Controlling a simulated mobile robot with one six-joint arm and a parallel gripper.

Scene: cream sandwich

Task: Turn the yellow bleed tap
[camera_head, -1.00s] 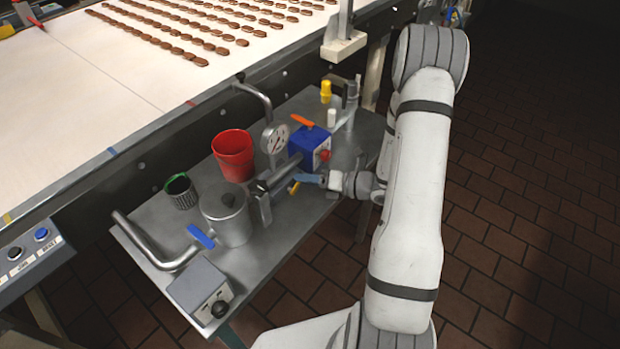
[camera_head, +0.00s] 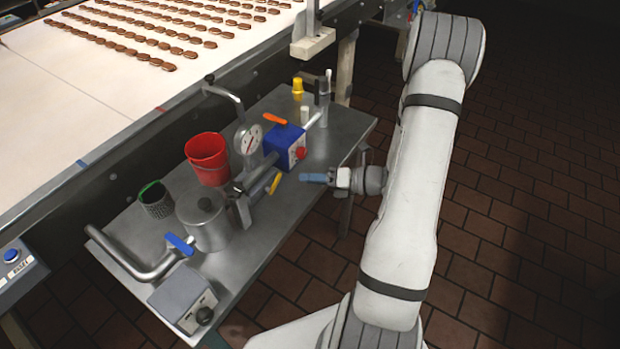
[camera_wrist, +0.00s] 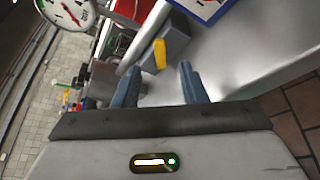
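The yellow bleed tap (camera_head: 274,184) is a small yellow lever on the grey pipework, between the lidded metal pot and the blue box. In the wrist view the yellow tap (camera_wrist: 160,54) stands just beyond the fingertips, between their lines and a little toward the left finger. My gripper (camera_head: 304,177) is to the right of the tap in the head view, apart from it. In the wrist view my gripper (camera_wrist: 158,70) has its two blue fingers spread with nothing between them.
A blue box (camera_head: 284,146) with an orange lever and red knob stands behind the tap. A gauge (camera_head: 248,139), red bucket (camera_head: 208,158), metal pot (camera_head: 203,221) and blue-handled pipe (camera_head: 178,243) crowd the left.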

